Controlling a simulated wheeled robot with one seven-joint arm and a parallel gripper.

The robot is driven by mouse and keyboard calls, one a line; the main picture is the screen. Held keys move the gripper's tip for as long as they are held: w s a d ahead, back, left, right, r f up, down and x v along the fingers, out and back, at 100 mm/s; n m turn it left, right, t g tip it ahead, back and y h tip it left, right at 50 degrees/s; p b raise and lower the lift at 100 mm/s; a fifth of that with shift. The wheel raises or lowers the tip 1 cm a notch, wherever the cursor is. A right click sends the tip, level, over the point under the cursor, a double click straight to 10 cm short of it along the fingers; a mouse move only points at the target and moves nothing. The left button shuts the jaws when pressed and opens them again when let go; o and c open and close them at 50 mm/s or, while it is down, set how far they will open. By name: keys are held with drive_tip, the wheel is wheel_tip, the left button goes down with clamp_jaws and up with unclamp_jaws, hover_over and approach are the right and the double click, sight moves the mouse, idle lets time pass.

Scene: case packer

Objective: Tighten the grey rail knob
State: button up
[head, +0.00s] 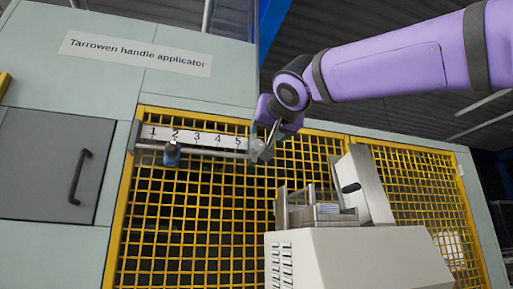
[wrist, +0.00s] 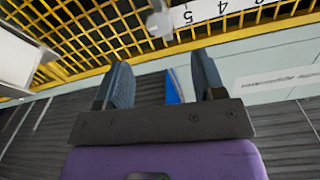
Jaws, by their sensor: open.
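The grey rail knob (head: 260,150) is at the right end of the rail (head: 215,153), just past the 5 of the number scale (head: 195,138). My gripper (head: 272,133) is close by it, partly overlapping it in the head view. In the wrist view the grey knob (wrist: 160,23) lies beyond the fingertips, roughly in line with the gap between them. My gripper (wrist: 163,65) is open there, with nothing between its fingers. The knob appears apart from the fingers. Its fine shape is hard to make out.
A blue knob (head: 172,154) sits on the rail under the 2. Yellow mesh guarding (head: 190,230) stands behind the rail. A pale cabinet with a metal fixture (head: 320,212) stands below right of my gripper. A grey door (head: 45,163) is at the left.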

sight(259, 144)
drive_tip(key=x, duration=1)
drive_tip(key=shift+d, duration=0.1)
drive_tip(key=c, duration=0.9)
